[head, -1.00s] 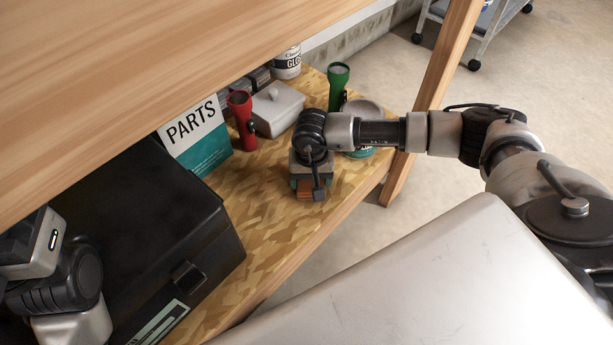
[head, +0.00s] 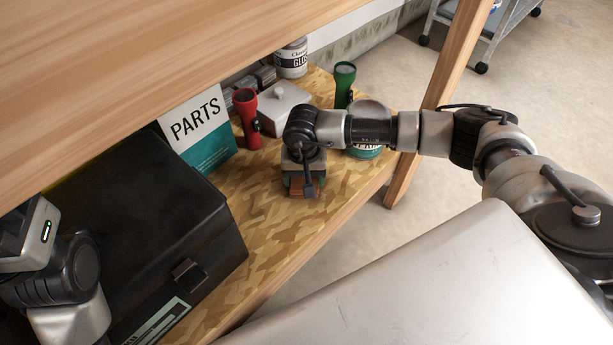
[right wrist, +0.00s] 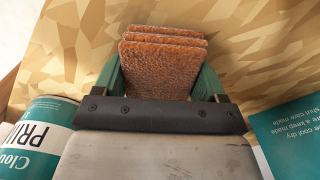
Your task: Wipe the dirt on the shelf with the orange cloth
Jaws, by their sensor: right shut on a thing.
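My right gripper (head: 302,186) is low over the tan patterned shelf (head: 265,240), near its front edge. It is shut on the folded orange cloth (right wrist: 162,68), which sits in layers between the green fingers in the right wrist view. A bit of the cloth also shows under the gripper in the head view (head: 300,192). The cloth is at or very near the shelf surface; contact cannot be told. Dirt cannot be told apart from the shelf's blotchy pattern. At lower left only my left arm's links show, with no fingertips.
A black case (head: 150,225), a PARTS box (head: 200,130), a red flashlight (head: 246,118), a lidded white dish (head: 280,105), a green flashlight (head: 344,85) and a round can (head: 365,152) surround the clear patch. An upper wooden board (head: 150,60) overhangs. A table leg (head: 440,95) stands right.

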